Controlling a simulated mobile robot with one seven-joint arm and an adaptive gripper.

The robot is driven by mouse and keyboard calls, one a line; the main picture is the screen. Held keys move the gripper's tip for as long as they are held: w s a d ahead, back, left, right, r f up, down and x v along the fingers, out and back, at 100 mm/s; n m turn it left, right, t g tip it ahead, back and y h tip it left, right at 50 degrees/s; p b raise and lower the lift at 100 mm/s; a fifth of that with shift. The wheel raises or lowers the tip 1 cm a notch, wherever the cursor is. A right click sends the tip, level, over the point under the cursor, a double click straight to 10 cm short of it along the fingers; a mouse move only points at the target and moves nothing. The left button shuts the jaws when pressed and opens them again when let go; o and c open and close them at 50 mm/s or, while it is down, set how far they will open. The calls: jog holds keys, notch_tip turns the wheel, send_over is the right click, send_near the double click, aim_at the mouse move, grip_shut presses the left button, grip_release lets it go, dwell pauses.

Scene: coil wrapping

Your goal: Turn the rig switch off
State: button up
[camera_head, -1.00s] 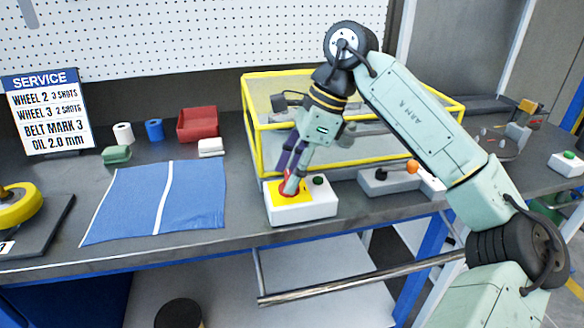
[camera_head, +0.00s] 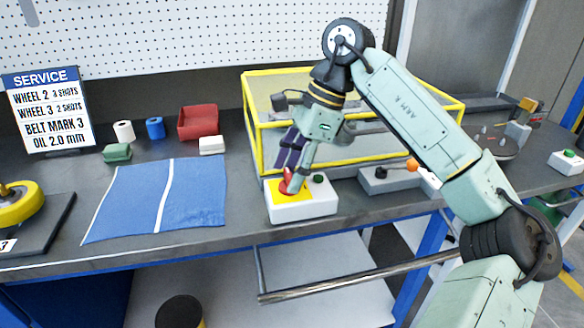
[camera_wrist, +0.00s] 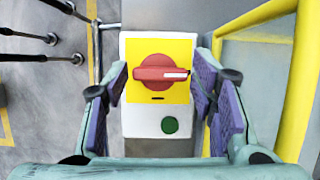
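The rig switch is a red rotary knob (camera_wrist: 161,73) on a yellow plate (camera_wrist: 141,96), set in a white box (camera_wrist: 143,122). In the wrist view its handle lies crosswise, with a white mark at its right end. A round green button (camera_wrist: 169,125) sits on the same box. My gripper (camera_wrist: 160,84) is open, with one purple-padded finger on each side of the knob and a gap showing at both sides. In the head view my gripper (camera_head: 293,182) points down at the knob (camera_head: 287,183) and partly hides it. The white box (camera_head: 305,211) sits at the bench's front edge.
A yellow-framed clear enclosure (camera_head: 258,135) stands right behind the box. A grey unit with an orange knob (camera_head: 388,182) is to the right. A blue cloth (camera_head: 195,198) lies to the left. A metal rail (camera_head: 350,283) runs below the bench edge.

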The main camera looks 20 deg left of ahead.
jog(key=shift+o, duration=1)
jog(key=v, duration=1.2)
